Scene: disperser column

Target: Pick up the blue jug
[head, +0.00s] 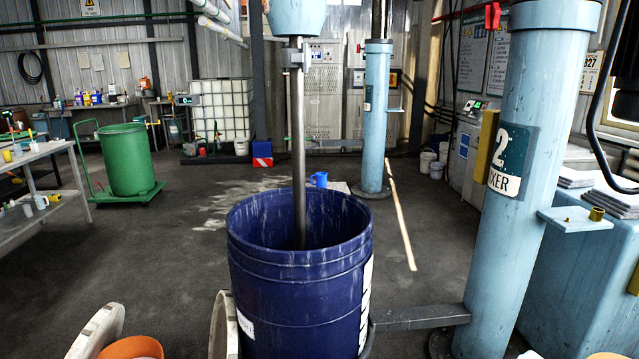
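A small blue jug (319,180) shows beyond the far rim of a large dark blue drum (300,285). It looks upright, by a pale flat patch near the foot of the far light blue column. The drum rim may hide part of its base, and I cannot tell exactly what it stands on. Neither of my grippers is visible in the head view.
A mixer shaft (298,140) reaches down into the drum. A bracket (420,317) joins the drum to the near light blue column (530,180). A green barrel (127,160) on a cart and a table (30,157) stand left. Open floor lies between.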

